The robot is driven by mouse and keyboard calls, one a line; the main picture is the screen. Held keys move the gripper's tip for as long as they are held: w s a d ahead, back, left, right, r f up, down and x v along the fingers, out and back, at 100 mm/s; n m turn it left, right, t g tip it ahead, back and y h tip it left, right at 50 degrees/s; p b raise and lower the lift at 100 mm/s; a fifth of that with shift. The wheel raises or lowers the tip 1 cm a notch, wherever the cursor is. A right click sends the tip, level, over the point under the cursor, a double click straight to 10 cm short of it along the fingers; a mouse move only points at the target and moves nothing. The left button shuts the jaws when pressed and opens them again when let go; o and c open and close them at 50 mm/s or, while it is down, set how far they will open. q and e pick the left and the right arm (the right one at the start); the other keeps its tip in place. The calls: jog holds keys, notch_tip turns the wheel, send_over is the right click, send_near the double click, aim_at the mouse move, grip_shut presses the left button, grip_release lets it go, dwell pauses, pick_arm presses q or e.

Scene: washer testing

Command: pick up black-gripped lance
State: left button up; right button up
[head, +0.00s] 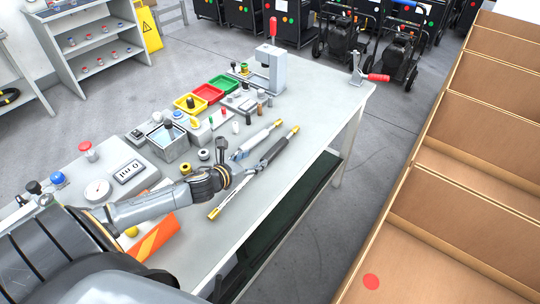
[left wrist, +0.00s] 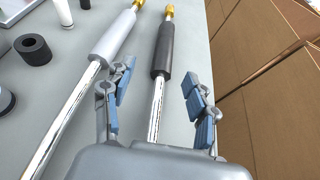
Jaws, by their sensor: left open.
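The black-gripped lance (head: 273,151) lies diagonally on the grey table, with a dark sleeve on a metal shaft and yellow-gold ends. The white-gripped lance (head: 258,139) lies beside it on the left. My left gripper (head: 236,168) is over the near part of the black-gripped lance. In the left wrist view, my open left gripper (left wrist: 157,95) has one finger to each side of the bare shaft, just short of the black sleeve (left wrist: 162,50). The white-gripped lance (left wrist: 112,38) passes outside the left finger. I cannot tell whether a finger touches the shaft. My right gripper is not in view.
Red (head: 208,93), green (head: 223,83) and yellow (head: 190,103) bins and small parts stand on the left side of the table (head: 325,107). A press (head: 270,68) stands at the far end. Brown open compartments (head: 415,215) lie to the right, across a floor gap.

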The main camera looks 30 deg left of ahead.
aim_at(269, 154)
pick_arm(q)
jog(key=shift+x, duration=0.85)
jog(key=shift+w+d, duration=0.25)
jog(key=x, duration=0.3)
jog(key=shift+w+d+f+p, duration=0.15)
jog(key=shift+d+f+p, duration=0.15)
jog(key=shift+f+p, duration=0.1)
jog(key=shift+w+f, duration=0.2)
jog(key=shift+w, duration=0.3)
grip_shut()
jog(key=shift+r, duration=0.15)
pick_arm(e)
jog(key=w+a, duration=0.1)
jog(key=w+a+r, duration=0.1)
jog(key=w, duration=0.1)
